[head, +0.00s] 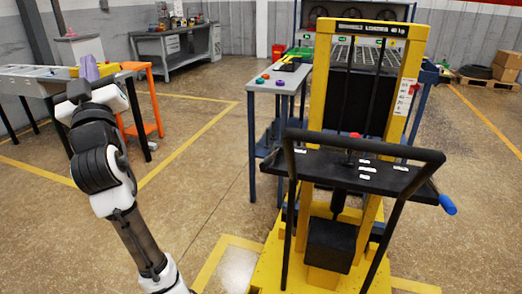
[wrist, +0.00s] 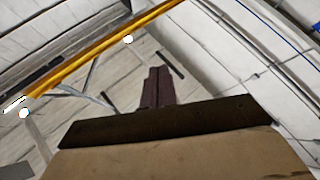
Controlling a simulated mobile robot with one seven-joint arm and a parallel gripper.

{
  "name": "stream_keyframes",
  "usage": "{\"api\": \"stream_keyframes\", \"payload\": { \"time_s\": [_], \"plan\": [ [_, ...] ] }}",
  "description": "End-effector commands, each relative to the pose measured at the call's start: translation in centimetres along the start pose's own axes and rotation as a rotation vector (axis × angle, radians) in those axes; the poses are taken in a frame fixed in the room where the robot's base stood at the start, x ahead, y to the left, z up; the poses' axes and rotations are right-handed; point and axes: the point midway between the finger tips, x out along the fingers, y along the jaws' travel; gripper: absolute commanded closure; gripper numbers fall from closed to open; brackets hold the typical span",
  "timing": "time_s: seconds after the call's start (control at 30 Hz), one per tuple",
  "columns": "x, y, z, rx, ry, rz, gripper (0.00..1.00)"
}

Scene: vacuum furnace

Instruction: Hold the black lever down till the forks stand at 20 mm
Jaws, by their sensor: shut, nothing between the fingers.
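A yellow lift stacker (head: 408,65) with a black push handle (head: 365,142) stands right of centre in the head view. Small levers stand on its black panel (head: 320,165); a red knob (head: 355,135) shows there, and I cannot tell the black lever apart from the dark parts around it. The forks are hidden behind the mast. My gripper (head: 89,66) points up at the left, well away from the stacker. Its purple fingers are together and empty, and they also show in the wrist view (wrist: 157,87).
A blue-handled crank (head: 447,204) sticks out at the stacker's right. Open floor (head: 200,190) lies between my arm and the stacker.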

Motion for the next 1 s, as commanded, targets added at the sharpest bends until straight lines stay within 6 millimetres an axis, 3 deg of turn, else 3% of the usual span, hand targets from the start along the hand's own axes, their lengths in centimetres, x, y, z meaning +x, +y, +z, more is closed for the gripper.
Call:
{"api": "stream_keyframes", "payload": {
  "time_s": [0.03,0.07,0.1,0.17,0.2,0.3,0.4,0.5,0.63,1.0],
  "plan": [
    [2.7,4.0,3.9,-0.045,-0.161,0.084,1.00],
    [3.6,6.4,6.3,-0.065,-0.262,0.131,1.00],
    [4.5,9.5,9.5,-0.082,-0.398,0.192,1.00],
    [4.7,14.1,13.8,-0.091,-0.602,0.281,1.00],
    [4.2,16.9,16.4,-0.085,-0.738,0.336,1.00],
    [1.7,22.4,21.5,-0.039,-1.060,0.449,1.00],
    [-1.6,25.6,24.5,0.031,-1.333,0.523,1.00],
    [-4.4,26.9,25.9,0.100,-1.537,0.562,1.00],
    [-6.5,27.4,26.4,0.160,-1.693,0.580,1.00],
    [-7.3,27.4,26.5,0.180,-1.746,0.584,1.00]
  ]
}}
